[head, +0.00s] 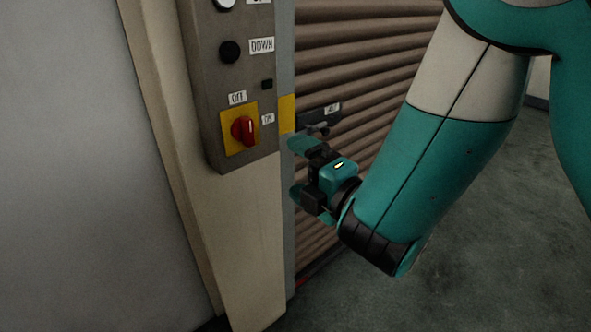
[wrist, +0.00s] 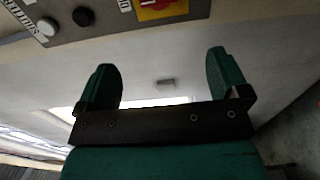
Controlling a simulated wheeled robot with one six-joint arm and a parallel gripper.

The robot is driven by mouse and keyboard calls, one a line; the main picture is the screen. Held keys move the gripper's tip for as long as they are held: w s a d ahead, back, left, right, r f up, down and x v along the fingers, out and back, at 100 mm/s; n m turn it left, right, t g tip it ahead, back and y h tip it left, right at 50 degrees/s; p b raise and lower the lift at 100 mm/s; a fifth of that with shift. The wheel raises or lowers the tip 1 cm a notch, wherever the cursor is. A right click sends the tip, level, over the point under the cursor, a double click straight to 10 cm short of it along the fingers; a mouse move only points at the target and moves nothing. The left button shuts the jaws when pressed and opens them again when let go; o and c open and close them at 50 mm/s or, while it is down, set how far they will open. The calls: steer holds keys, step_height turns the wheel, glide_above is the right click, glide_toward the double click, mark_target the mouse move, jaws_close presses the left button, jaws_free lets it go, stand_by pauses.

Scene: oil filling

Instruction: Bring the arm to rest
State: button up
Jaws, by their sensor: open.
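My gripper (head: 296,168) is in front of the roller shutter in the head view, just right of and below the control box. In the wrist view my gripper (wrist: 168,78) shows two green fingers spread wide apart, with nothing between them. My teal and white arm reaches down from the upper right of the head view. The control box (head: 205,90) carries a red rotary switch (head: 243,130) on a yellow plate, with OFF and ON labels. The gripper appears apart from the switch.
A ribbed roller shutter (head: 345,50) stands behind the gripper. The box hangs on a beige post (head: 255,220) beside a grey wall (head: 70,180). A black button (head: 230,51) marked DOWN sits above the switch. Dark floor (head: 480,250) lies open at the right.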

steer(key=shift+d, duration=0.15)
steer(key=d+m+g+h, duration=0.3)
steer(key=d+m+h, duration=0.6)
steer(key=d+m, duration=0.45)
steer(key=s+r+m+g, duration=0.1)
steer(key=s+m+g, duration=0.2)
steer(key=s, duration=0.7)
steer(key=s+r+m+g+y, duration=0.1)
steer(key=s+r+m+g, duration=0.1)
steer(key=s+g, duration=0.5)
steer(key=s+m, duration=0.1)
steer(key=s, duration=0.2)
steer(key=shift+s+a+r+g, duration=0.15)
steer(key=shift+s+a+g, duration=0.05)
steer(key=shift+a+g, duration=0.1)
